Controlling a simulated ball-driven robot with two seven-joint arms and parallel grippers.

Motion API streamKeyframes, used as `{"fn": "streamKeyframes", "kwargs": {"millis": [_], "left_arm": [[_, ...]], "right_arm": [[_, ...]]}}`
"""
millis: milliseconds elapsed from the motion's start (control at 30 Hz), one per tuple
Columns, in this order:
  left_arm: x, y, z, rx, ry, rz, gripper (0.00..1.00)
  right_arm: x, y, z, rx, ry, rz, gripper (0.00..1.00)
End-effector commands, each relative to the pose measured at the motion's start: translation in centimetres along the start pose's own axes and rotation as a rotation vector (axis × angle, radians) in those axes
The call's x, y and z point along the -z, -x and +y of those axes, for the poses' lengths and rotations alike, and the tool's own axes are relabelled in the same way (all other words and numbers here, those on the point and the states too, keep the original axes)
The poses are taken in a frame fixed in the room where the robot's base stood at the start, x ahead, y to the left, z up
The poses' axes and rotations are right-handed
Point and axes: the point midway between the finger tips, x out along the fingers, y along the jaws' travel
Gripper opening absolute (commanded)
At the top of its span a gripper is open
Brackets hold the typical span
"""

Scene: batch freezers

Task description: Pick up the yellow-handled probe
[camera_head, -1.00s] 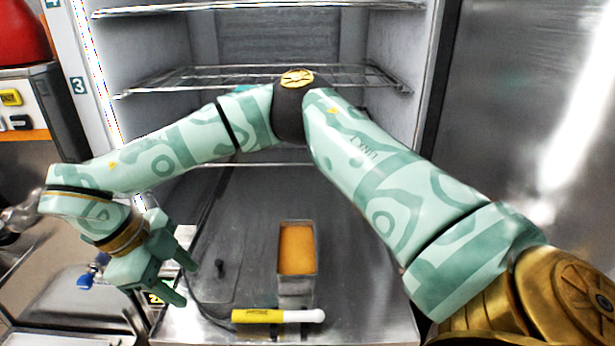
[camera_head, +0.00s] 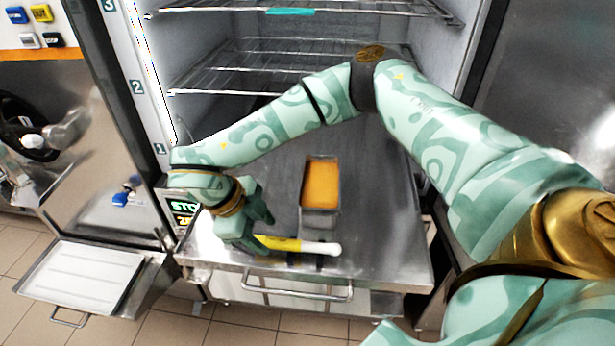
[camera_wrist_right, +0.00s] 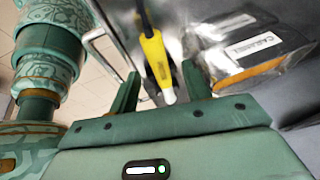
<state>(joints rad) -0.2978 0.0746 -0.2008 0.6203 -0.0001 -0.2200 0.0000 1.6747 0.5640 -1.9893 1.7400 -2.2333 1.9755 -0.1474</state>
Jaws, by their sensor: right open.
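The yellow-handled probe (camera_head: 288,245) lies on the steel ledge in front of the orange-filled tin. Its white end (camera_head: 325,248) points right; part of its left end is hidden by my right gripper (camera_head: 266,229). That gripper is open at the probe's left part. In the right wrist view the yellow handle (camera_wrist_right: 158,58) shows between the two spread fingers of the gripper (camera_wrist_right: 160,88), with its white end toward the palm. I cannot tell whether a finger touches it. My left gripper is not in view.
The metal tin (camera_head: 320,208) of orange content stands just behind the probe; its label shows in the wrist view (camera_wrist_right: 250,48). A bar handle (camera_head: 300,290) runs below the ledge edge. Wire shelves (camera_head: 240,70) are above, and a white tray (camera_head: 80,272) is lower left.

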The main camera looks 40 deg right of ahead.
Motion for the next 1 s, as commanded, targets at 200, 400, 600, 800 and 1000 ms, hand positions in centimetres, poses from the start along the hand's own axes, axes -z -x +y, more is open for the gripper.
{"fn": "streamKeyframes", "kwargs": {"millis": [200, 400, 600, 800, 1000], "left_arm": [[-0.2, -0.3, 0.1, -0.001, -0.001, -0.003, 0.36], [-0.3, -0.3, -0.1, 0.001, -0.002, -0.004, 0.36], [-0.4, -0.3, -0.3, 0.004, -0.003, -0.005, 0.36], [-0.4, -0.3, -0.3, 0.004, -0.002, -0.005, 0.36], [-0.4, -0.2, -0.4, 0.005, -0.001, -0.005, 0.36]], "right_arm": [[0.1, -2.9, 0.1, -0.002, 0.001, 0.002, 0.48], [0.1, -3.0, 0.1, 0.000, 0.001, 0.001, 0.48], [0.1, -3.0, 0.1, 0.000, 0.001, 0.001, 0.01], [0.1, -2.9, 0.1, 0.000, 0.001, 0.001, 0.00], [0.2, -2.5, 0.0, 0.001, 0.000, 0.000, 0.00]]}}
